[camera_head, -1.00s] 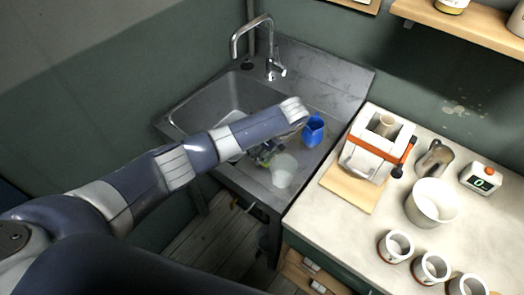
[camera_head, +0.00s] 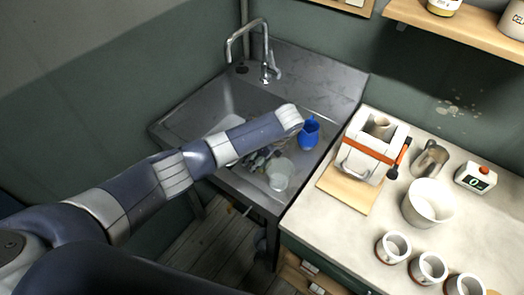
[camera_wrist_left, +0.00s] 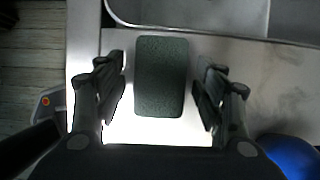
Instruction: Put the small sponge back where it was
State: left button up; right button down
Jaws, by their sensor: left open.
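The small sponge (camera_wrist_left: 160,76) shows in the left wrist view as a dark green rectangle with rounded corners, on or just above the pale metal sink ledge (camera_wrist_left: 225,60). My left gripper (camera_wrist_left: 163,68) is open, with one finger on each side of the sponge and a visible gap on both sides. In the head view my left gripper (camera_head: 262,158) is over the sink's front edge, partly hidden under my arm. The sponge cannot be made out there. My right gripper is not in view.
A blue jug (camera_head: 309,132) stands right of my wrist, and a pale translucent cup (camera_head: 280,174) is close to the gripper. The sink basin (camera_head: 205,110) lies behind. The counter at right holds a white press (camera_head: 372,150), a white pot (camera_head: 430,203) and several cups.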

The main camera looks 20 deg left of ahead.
pick_arm(q)
jog(key=b+v, duration=0.2)
jog(key=v, duration=0.9)
jog(key=shift+r, duration=0.4)
jog(key=shift+s+d, duration=0.1)
jog(key=shift+s, duration=0.05)
